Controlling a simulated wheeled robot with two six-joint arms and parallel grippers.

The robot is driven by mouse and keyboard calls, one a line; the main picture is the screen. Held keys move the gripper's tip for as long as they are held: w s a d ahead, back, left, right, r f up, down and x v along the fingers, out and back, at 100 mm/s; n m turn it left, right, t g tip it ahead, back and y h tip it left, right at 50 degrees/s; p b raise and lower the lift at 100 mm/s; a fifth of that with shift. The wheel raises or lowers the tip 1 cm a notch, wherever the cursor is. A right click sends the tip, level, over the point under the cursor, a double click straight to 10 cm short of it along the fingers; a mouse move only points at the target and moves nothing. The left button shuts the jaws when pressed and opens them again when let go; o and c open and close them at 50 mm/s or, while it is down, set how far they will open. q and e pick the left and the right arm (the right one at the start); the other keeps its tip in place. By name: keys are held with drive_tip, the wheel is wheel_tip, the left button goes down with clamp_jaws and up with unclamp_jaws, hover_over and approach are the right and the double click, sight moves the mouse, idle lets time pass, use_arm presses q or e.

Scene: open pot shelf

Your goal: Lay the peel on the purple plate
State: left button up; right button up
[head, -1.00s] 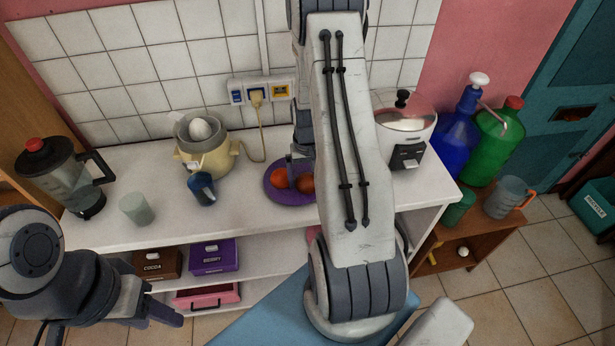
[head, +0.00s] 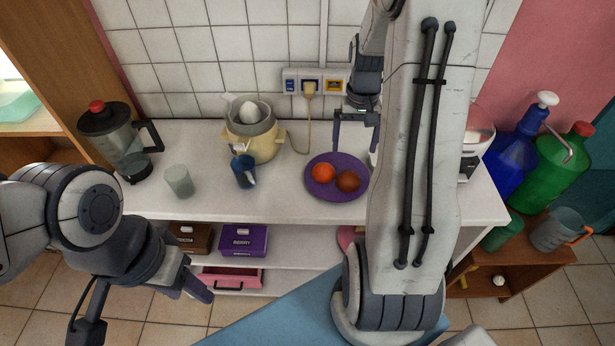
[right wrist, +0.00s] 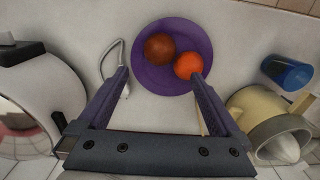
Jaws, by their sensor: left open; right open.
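The purple plate (head: 318,190) lies on the white counter. An orange round fruit (head: 323,172) and a darker reddish-brown round piece (head: 348,181) rest on it side by side. They also show in the right wrist view, as the orange one (right wrist: 188,66) and the brown one (right wrist: 159,47). I cannot tell which, if either, is the peel. My right gripper (head: 356,138) is open and empty, above the counter at the plate's back edge. My left gripper (head: 195,284) is open and empty, low in front of the shelf.
A pale looped object (right wrist: 112,65) lies beside the plate. My right arm partly hides the rice cooker (head: 479,135). Counter between cups and plate is clear.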

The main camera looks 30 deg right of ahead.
drive_tip(key=s+a+r+n, duration=0.2)
drive_tip(key=a+r+n, duration=0.1)
drive_tip(key=a, duration=0.8)
drive_tip(key=s+a+r+n, duration=0.15)
drive_tip(key=a+n, duration=0.25)
drive_tip(key=a, duration=0.8)
drive_tip(key=s+a+r+n+y, duration=0.1)
drive_tip(key=s+a+r+n, duration=0.1)
drive_tip(key=s+a+n, duration=0.4)
drive_tip(key=s+a, duration=0.4)
drive_tip(key=s, duration=0.4)
drive_tip(key=shift+s+a+n, duration=0.3)
drive_tip(key=shift+s+a, duration=0.05)
drive_tip(key=shift+a, duration=0.05)
drive_tip(key=shift+r, duration=0.15)
